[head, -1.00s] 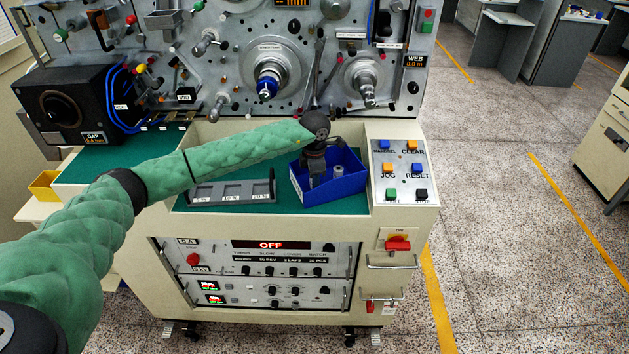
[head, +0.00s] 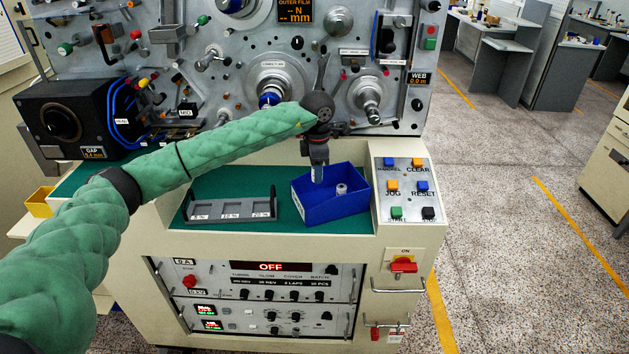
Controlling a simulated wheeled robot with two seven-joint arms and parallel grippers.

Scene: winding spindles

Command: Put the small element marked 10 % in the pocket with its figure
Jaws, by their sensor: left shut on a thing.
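My left gripper (head: 317,166) reaches in from the left and points down over the blue bin (head: 334,210). It is shut on a small grey element (head: 317,175), held upright at the height of the bin's rim. Its mark cannot be read. A second small grey element (head: 341,188) stands inside the bin, to the right of the gripper. The grey pocket tray (head: 231,217) lies on the green mat to the left of the bin. It has three pockets with white labels on the front, the middle one seeming to read 10 %. My right gripper is not in view.
The green mat (head: 187,212) is bare around the tray. A button panel (head: 405,190) stands right of the bin. Behind are the machine's spindles (head: 367,97) and a black gap unit (head: 65,122) at the left.

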